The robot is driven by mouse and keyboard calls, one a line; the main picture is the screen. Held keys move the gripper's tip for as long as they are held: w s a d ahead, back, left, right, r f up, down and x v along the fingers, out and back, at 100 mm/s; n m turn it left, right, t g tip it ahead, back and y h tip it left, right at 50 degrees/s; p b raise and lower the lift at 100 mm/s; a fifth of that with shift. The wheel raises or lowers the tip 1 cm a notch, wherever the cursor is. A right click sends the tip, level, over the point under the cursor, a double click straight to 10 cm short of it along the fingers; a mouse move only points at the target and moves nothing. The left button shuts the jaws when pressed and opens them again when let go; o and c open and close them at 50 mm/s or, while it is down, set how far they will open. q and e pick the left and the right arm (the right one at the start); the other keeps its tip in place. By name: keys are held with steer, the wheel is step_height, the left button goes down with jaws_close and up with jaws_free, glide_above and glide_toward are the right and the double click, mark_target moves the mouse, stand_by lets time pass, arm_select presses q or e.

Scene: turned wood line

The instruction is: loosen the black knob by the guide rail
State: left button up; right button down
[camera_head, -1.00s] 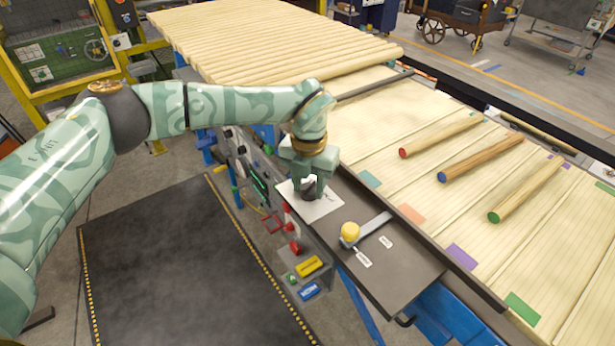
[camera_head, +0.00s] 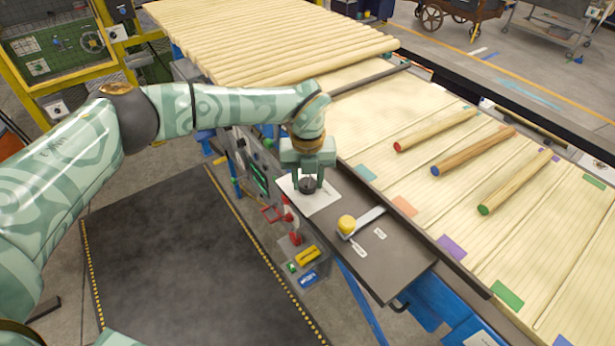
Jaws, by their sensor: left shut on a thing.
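The black knob (camera_head: 308,186) sits on a white plate (camera_head: 322,199) on the dark side shelf, beside the guide rail (camera_head: 410,220) along the bed's near edge. My left gripper (camera_head: 308,179) points down from above with its fingers around the knob, shut on it. The fingers hide part of the knob's sides. My right gripper is not in view.
Red controls (camera_head: 288,211) sit below the shelf. A dark floor mat (camera_head: 180,260) is clear.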

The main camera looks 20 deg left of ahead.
mark_target(308, 179)
arm_select(q)
steer(key=shift+w+r, duration=0.15)
steer(key=shift+r, duration=0.05)
steer(key=o, duration=0.8)
steer(key=shift+o, duration=1)
steer(key=shift+f, duration=0.1)
step_height(308, 179, up, 16)
steer(key=shift+p, duration=0.3)
